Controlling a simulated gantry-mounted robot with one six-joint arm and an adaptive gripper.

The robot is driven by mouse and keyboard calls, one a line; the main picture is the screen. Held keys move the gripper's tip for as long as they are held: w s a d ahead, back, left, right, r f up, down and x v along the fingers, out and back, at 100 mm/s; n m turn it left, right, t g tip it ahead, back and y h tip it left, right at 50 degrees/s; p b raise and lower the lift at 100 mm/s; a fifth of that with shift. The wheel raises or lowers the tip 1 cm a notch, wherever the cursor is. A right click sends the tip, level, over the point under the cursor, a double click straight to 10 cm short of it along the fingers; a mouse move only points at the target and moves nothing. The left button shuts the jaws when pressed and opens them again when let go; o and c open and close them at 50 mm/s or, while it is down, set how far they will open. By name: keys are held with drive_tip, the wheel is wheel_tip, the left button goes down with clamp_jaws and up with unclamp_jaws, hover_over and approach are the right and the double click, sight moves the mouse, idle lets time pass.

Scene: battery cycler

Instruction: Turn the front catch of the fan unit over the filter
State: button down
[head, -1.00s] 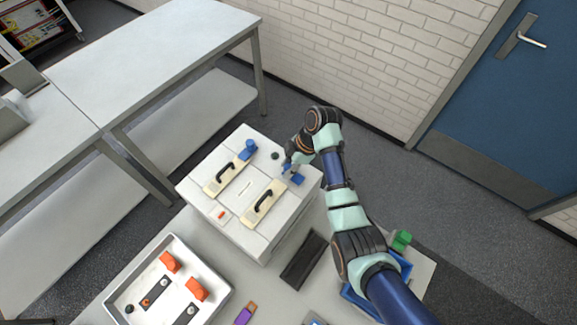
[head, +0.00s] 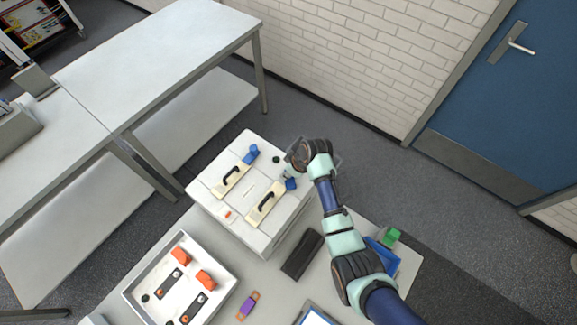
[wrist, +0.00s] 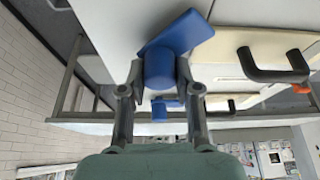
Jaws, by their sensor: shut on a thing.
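The fan unit (head: 256,232) is a white box on the table. Two cream strips with black handles lie on its top, a near one (head: 262,212) and a far one (head: 230,184). The front blue catch (head: 291,184) is at the near strip's upper right end. My gripper (wrist: 160,78) is shut on this catch's round knob (wrist: 159,68). The catch's flat arm (wrist: 185,34) points up and right in the wrist view, with its tip by the strip's end; I cannot tell whether it overlaps. The rear blue catch (head: 251,153) is at the far strip's end.
A white tray (head: 130,290) with orange parts stands at front left. A black block (head: 302,254) lies beside the fan unit. A blue bin (head: 384,257) and a green part (head: 392,237) are at the right, near my arm. A dark knob (head: 276,159) stands between the catches.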

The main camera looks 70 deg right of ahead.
sight(290, 187)
drive_tip(key=m+h+p, duration=0.1)
drive_tip(key=m, duration=0.1)
drive_tip(key=m+p, duration=0.1)
drive_tip(key=m, duration=0.1)
drive_tip(key=shift+r+m+h+p, duration=0.2)
drive_tip(key=shift+m+h+p, duration=0.1)
drive_tip(key=shift+h+p, duration=0.1)
drive_tip(key=m+g, duration=0.1)
drive_tip(key=m, duration=0.1)
drive_tip(key=m+h+p, duration=0.1)
drive_tip(key=m, duration=0.1)
drive_tip(key=shift+f+m+g, duration=0.15)
drive_tip(key=shift+m+g, duration=0.25)
drive_tip(key=c, duration=0.8)
unclamp_jaws()
drive_tip(key=v, duration=1.2)
drive_tip(key=shift+w+a, duration=0.1)
drive_tip(key=shift+w, duration=0.1)
